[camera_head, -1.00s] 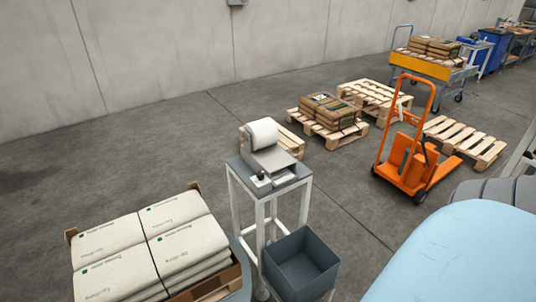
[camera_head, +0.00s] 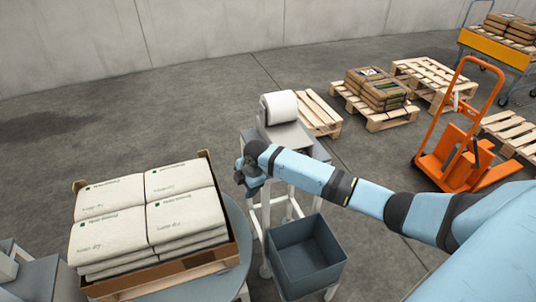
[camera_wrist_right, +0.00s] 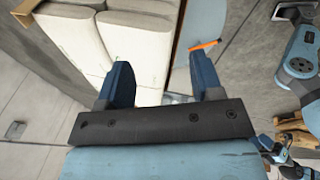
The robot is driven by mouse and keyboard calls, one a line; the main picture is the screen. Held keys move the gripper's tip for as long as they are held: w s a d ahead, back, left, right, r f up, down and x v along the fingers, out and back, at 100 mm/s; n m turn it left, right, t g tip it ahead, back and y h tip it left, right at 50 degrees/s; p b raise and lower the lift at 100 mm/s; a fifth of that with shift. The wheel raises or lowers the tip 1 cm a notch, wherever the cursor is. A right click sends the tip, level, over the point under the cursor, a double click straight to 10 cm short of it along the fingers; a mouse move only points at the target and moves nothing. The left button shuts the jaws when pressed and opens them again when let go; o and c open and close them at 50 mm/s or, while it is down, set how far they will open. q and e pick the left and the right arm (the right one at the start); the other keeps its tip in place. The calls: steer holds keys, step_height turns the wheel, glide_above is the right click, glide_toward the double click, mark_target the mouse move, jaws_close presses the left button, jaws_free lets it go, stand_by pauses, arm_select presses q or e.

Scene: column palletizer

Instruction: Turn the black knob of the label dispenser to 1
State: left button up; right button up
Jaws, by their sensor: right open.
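My right gripper (camera_head: 246,172) is at the near left side of the dispenser table. In the right wrist view the two blue fingers of the right gripper (camera_wrist_right: 163,78) are apart with nothing between them.
Stacked white sacks (camera_head: 150,215) in an open carton stand left of the dispenser; the sacks also show in the wrist view (camera_wrist_right: 140,38). A dark grey bin (camera_head: 305,255) sits below the dispenser table. An orange lift truck (camera_head: 465,150) and wooden pallets (camera_head: 375,115) stand right and behind.

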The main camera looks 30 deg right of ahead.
steer(key=w+d+r+n+g+h, duration=0.1)
steer(key=w+d+r+n, duration=0.1)
steer(key=w+d+r, duration=0.4)
steer(key=w+d+r+n+g+h, duration=0.1)
steer(key=d+r+n+g, duration=0.1)
steer(key=d+r, duration=0.65)
steer(key=f, duration=0.8)
steer(key=a+f, duration=0.1)
steer(key=f, duration=0.3)
steer(key=shift+w+f+p, duration=0.1)
steer(key=shift+f+p, duration=0.15)
steer(key=shift+p, duration=0.05)
steer(key=c, duration=0.9)
